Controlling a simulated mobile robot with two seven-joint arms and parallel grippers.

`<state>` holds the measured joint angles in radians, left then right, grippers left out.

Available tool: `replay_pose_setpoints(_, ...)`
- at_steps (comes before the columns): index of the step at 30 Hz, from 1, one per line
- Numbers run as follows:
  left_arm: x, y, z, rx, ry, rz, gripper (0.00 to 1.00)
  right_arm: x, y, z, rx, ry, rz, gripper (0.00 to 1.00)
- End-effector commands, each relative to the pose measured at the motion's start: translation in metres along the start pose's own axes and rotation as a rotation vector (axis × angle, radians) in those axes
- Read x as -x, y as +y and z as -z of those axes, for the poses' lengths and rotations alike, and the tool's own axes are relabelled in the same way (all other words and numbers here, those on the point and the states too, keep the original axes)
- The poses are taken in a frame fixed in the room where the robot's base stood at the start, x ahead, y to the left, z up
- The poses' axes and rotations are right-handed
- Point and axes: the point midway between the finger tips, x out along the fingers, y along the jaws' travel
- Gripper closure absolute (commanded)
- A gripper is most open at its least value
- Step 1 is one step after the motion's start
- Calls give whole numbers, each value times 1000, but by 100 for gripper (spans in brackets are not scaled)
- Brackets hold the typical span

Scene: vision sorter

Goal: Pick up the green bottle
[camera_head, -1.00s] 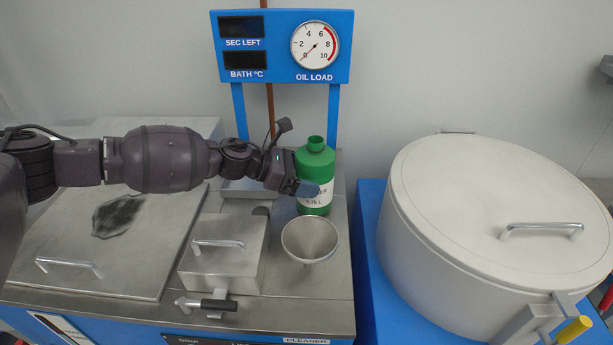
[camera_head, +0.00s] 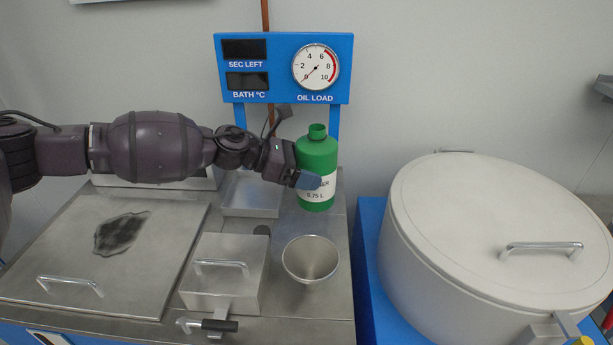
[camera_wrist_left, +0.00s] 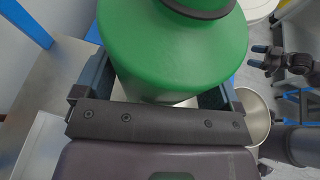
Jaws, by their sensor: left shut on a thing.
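The green bottle (camera_head: 317,155) has a white label and stands upright in my left gripper (camera_head: 307,180), raised a little above the steel counter. The gripper's fingers close on its sides at label height. In the left wrist view the green bottle (camera_wrist_left: 175,50) fills the space between the fingers of my left gripper (camera_wrist_left: 165,92). The bottle's lower part is hidden there. My right gripper (camera_wrist_left: 260,56) shows at the right edge of the left wrist view, with its fingers apart and empty. It is not in the head view.
A metal funnel (camera_head: 310,258) stands in front of the bottle. A lidded steel box (camera_head: 224,285) is to its left. A blue gauge panel (camera_head: 285,68) rises behind. A large white lidded drum (camera_head: 480,220) stands right. A steel lid (camera_head: 70,240) with a dark patch lies left.

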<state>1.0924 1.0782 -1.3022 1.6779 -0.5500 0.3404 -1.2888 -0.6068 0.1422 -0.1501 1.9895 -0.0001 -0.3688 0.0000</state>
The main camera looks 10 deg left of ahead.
Motion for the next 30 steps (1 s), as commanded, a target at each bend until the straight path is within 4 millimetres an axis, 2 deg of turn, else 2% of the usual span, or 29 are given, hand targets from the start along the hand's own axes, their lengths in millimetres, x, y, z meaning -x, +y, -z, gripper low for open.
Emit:
replay_pose_setpoints(1, 3, 0, -8, -4, -4, -1, 71, 0, 0, 3, 0, 4, 0, 33)
replay_pose_setpoints(12, 16, 0, -40, -5, -4, -1, 71, -2, 0, 13, 2, 21, 2, 33)
replay_pose_setpoints(30, 35, 0, -87, -6, -4, -2, 71, 4, 1, 6, -1, 2, -1, 33)
